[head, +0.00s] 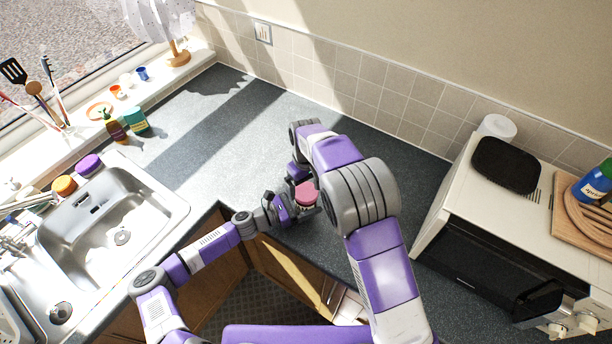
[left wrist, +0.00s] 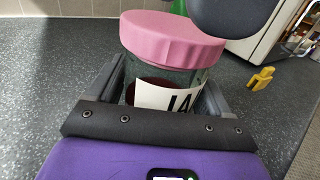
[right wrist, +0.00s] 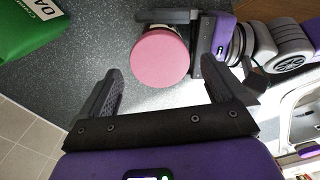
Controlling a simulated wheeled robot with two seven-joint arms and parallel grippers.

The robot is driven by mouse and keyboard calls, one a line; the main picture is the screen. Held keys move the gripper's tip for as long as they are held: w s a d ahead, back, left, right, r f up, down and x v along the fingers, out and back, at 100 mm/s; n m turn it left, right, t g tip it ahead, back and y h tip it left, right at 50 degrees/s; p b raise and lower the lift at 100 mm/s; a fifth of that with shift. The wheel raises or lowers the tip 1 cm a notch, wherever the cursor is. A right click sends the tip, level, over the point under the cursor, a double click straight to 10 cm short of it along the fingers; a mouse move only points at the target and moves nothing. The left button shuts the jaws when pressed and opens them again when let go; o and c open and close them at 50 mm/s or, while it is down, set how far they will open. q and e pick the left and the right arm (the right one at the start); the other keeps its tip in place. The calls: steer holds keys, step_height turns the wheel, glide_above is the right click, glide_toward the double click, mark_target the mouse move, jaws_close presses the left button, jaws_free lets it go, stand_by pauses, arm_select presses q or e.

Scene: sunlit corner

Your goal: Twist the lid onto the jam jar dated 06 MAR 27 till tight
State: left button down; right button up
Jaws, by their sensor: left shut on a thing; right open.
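The jam jar (left wrist: 170,84) is of clear glass with dark red contents, stands upright on the worktop and has a white label of which I read only "JA"; no date shows. A pink lid (left wrist: 172,38) sits on its mouth; how tight it is, I cannot tell. The lid also shows in the head view (head: 306,194) and the right wrist view (right wrist: 160,57). My left gripper (left wrist: 165,95) is shut around the jar's body, below the lid. My right gripper (right wrist: 163,84) is open and empty, close to the lid, which shows beyond the gap between its fingers.
A green labelled thing (right wrist: 38,25) lies near my right gripper. A small yellow thing (left wrist: 262,78) is on the worktop. The sink (head: 118,215) is to the left and a microwave (head: 490,240) to the right.

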mark_target(306, 191)
steer(key=shift+f, duration=1.55)
steer(key=c, duration=1.1)
steer(key=m, duration=1.2)
steer(key=o, duration=1.1)
steer(key=shift+o, duration=0.2)
step_height(306, 191, up, 12)
